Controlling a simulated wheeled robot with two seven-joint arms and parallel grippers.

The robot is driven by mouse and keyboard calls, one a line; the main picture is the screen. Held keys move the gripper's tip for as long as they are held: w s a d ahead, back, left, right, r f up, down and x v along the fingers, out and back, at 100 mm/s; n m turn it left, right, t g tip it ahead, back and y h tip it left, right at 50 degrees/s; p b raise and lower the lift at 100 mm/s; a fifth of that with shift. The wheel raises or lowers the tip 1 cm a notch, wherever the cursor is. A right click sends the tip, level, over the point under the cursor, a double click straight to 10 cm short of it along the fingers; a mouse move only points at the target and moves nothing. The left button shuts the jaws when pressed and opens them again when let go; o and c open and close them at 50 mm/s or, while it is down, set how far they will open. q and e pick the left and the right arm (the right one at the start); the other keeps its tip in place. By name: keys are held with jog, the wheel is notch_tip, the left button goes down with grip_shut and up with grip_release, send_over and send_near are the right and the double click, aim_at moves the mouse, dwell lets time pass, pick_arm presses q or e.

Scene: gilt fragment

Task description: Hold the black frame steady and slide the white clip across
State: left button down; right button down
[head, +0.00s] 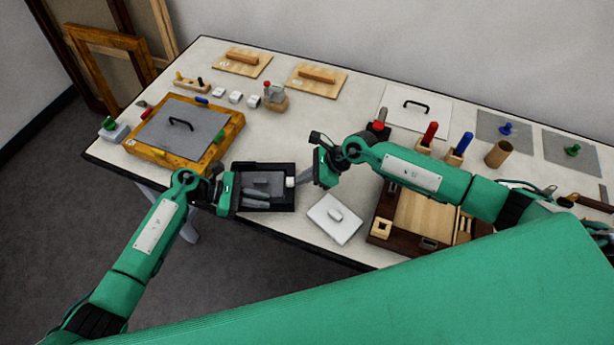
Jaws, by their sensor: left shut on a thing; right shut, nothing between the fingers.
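The black frame (276,167) lies near the front edge of the table, with a grey panel (262,184) inside it. A small white clip (291,182) sits at the frame's right side. My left gripper (246,201) is shut on the black frame at its left front part, and its fingers cover some of the frame. My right gripper (305,178) is shut and empty, just right of the white clip. I cannot tell whether its fingertips touch the clip.
A white plate with a handle (335,219) lies right of the frame, beside a dark wooden box (383,213). A gilt frame with a grey panel (232,130) lies to the left. White blocks (235,97) and handled boards (243,62) are farther back.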

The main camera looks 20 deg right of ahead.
jog(key=shift+w+a, duration=0.15)
jog(key=shift+a, duration=0.55)
jog(key=shift+d, duration=0.1)
jog(key=shift+d, duration=0.25)
jog(key=d, duration=0.2)
jog(key=s+d, duration=0.1)
jog(key=d, duration=0.1)
jog(key=shift+s+r, duration=0.1)
jog(key=shift+r, duration=0.25)
jog(key=v, duration=0.9)
pick_arm(q)
jog(key=c, duration=1.4)
grip_release()
jog(key=shift+o, duration=0.2)
